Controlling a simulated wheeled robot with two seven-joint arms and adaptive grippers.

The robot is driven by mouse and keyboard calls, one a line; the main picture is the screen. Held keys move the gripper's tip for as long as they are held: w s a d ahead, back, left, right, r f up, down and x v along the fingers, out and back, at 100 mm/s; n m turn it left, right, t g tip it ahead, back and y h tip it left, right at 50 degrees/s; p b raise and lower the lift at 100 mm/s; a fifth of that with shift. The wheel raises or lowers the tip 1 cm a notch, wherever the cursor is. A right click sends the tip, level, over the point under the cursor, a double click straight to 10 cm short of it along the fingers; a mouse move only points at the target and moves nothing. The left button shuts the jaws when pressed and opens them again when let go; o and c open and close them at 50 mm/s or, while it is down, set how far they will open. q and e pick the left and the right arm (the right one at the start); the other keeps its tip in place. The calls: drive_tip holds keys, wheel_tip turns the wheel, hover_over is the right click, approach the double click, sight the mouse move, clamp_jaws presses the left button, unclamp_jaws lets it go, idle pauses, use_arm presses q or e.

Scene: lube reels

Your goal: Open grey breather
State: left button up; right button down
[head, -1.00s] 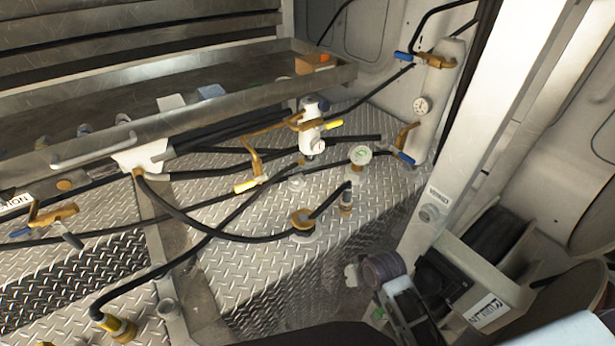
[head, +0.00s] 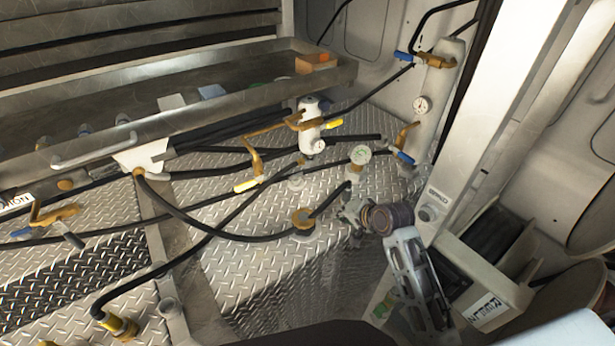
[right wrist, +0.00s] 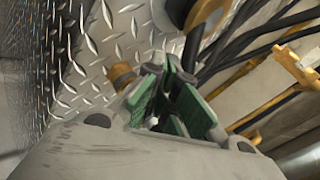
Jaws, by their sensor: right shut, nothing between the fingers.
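I cannot tell for sure which part is the grey breather. A pale grey-white cylindrical fitting (head: 311,128) with a small gauge stands upright at the tray's front edge in the head view, beside a yellow-handled lever (head: 334,124). A small pale cap (head: 296,182) sits on the tread plate below it. My right gripper (head: 351,210) is shut and empty, to the right of and below both, close to a hose fitting (head: 346,195). In the right wrist view its green-padded fingers (right wrist: 178,70) are together above the tread plate. My left gripper is out of view.
Black hoses cross the area. A metal tray (head: 220,95) overhangs the back. Blue-handled valves (head: 405,157) are at the right wall, beside a white post (head: 490,130).

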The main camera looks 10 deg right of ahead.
drive_tip(key=w+d+r+m+t, duration=0.1)
drive_tip(key=w+r+m+t, duration=0.1)
drive_tip(key=w+r+m, duration=0.2)
drive_tip(key=w+r, duration=0.1)
drive_tip(key=w, duration=0.2)
drive_tip(key=shift+r+m+y, duration=0.3)
drive_tip(key=shift+r+y, duration=0.1)
drive_tip(key=shift+w, duration=0.1)
approach(296, 178)
drive_tip(key=shift+d, duration=1.85)
drive_tip(key=shift+r+x, duration=0.1)
drive_tip(key=shift+x, duration=1.85)
drive_tip(key=shift+r+x, duration=0.15)
drive_tip(key=shift+x, duration=1.8)
drive_tip(key=shift+w+a, duration=0.1)
